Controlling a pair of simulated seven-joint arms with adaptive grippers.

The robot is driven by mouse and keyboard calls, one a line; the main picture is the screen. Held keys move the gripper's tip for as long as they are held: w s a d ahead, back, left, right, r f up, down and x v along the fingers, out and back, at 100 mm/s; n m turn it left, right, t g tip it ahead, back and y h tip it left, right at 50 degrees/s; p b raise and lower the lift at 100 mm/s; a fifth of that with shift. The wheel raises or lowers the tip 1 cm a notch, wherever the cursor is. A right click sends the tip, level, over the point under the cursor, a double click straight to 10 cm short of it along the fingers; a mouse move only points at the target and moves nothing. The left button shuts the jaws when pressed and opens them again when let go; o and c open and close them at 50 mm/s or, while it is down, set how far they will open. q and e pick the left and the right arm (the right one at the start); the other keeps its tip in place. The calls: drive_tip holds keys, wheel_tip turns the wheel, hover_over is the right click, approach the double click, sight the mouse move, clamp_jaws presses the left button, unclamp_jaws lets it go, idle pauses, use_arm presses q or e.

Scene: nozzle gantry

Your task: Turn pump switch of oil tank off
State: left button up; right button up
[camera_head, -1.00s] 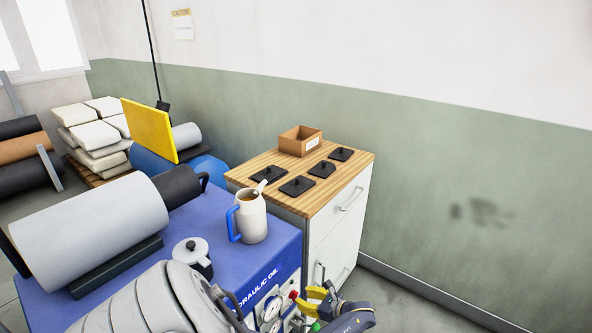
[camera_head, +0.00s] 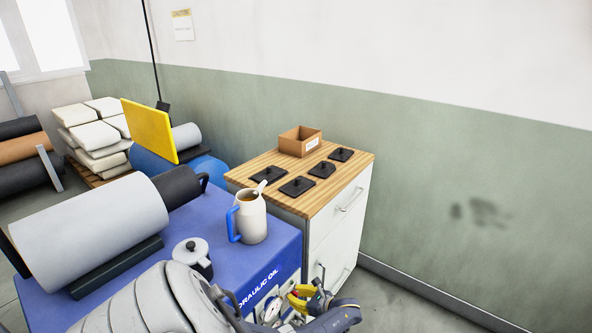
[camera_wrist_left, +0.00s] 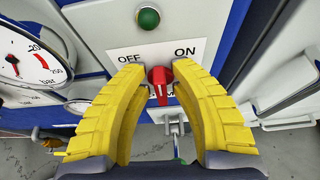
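The oil tank (camera_head: 262,252) is a blue box lettered "HYDRAULIC OIL", with gauges on its front at the bottom of the head view. Its pump switch (camera_wrist_left: 159,76) is a red knob on a white plate marked OFF at left and ON at right. Which mark the knob points to is hard to tell. My left gripper (camera_head: 300,294) is at the tank's front panel. In the left wrist view its yellow fingers (camera_wrist_left: 160,70) are apart, one on each side of the knob. Contact with the knob is not clear. My right gripper is out of view.
A green button (camera_wrist_left: 148,17) sits above the switch, and a pressure gauge (camera_wrist_left: 27,58) is to its left. A jug (camera_head: 251,222) stands on the tank top near its right edge. A wood-topped cabinet (camera_head: 340,200) stands just behind the tank.

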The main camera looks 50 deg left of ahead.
use_arm(q)
clamp_jaws()
drive_tip(key=shift+s+d+f+n+t, duration=0.1)
drive_tip(key=shift+s+n+t, duration=0.1)
drive_tip(key=shift+n+t, duration=0.6)
drive_tip(key=shift+s+n+t+y, duration=0.2)
drive_tip(key=shift+n+t+y, duration=0.35)
drive_tip(key=shift+n, duration=0.85)
drive_tip(key=shift+o, duration=1.6)
unclamp_jaws()
